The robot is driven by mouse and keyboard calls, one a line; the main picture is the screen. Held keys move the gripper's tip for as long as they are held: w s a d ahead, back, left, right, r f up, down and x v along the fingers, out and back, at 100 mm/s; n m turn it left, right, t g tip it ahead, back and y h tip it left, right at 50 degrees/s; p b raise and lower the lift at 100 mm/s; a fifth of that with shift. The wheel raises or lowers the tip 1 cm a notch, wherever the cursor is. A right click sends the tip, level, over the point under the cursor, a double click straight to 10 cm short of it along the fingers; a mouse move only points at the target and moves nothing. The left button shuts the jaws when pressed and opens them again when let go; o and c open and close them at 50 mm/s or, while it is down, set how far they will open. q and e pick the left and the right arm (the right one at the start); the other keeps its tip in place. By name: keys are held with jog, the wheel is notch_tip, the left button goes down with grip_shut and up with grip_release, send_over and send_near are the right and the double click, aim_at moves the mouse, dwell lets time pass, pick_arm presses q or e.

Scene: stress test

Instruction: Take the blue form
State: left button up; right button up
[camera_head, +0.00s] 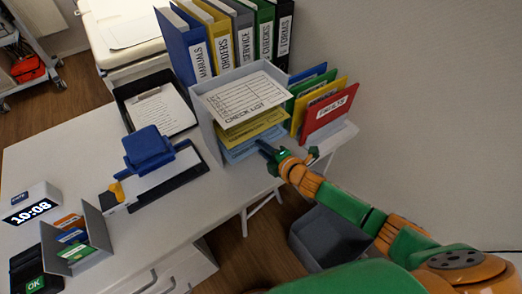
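The blue form (240,151) lies in the lowest level of a grey letter tray (205,112), under a yellow form (250,128) and a white checklist sheet (246,96). Only the front part of the blue form shows. My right gripper (264,148) comes in from the right, with its tip at the right front of the tray, right by the edge of the blue form. Whether it touches the form is unclear, and the gap between its fingers cannot be made out. My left gripper is not in view.
Labelled binders (222,45) stand behind the tray, and coloured folders (330,110) stand to its right. A clipboard (160,108) and a blue device (148,148) are left of the tray. A grey bin (328,238) sits on the floor below my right arm. The desk's front middle is clear.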

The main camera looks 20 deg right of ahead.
grip_shut()
jog(key=shift+r, duration=0.15)
jog(key=shift+s+d+p, duration=0.25)
jog(key=shift+s+p, duration=0.15)
jog(key=shift+s, duration=0.35)
jog(key=shift+s+d+p, duration=0.3)
jog(key=shift+s+p, duration=0.1)
jog(key=shift+s, duration=0.4)
jog(key=shift+s+d+p, duration=0.25)
jog(key=shift+s+p, duration=0.15)
jog(key=shift+s, duration=0.35)
jog(key=s+f+p+v, duration=0.1)
jog(key=f+p+v, duration=0.1)
jog(key=v, duration=0.9)
jog(key=shift+d+p, duration=0.2)
jog(key=shift+p, duration=0.65)
jog(key=shift+f, duration=0.1)
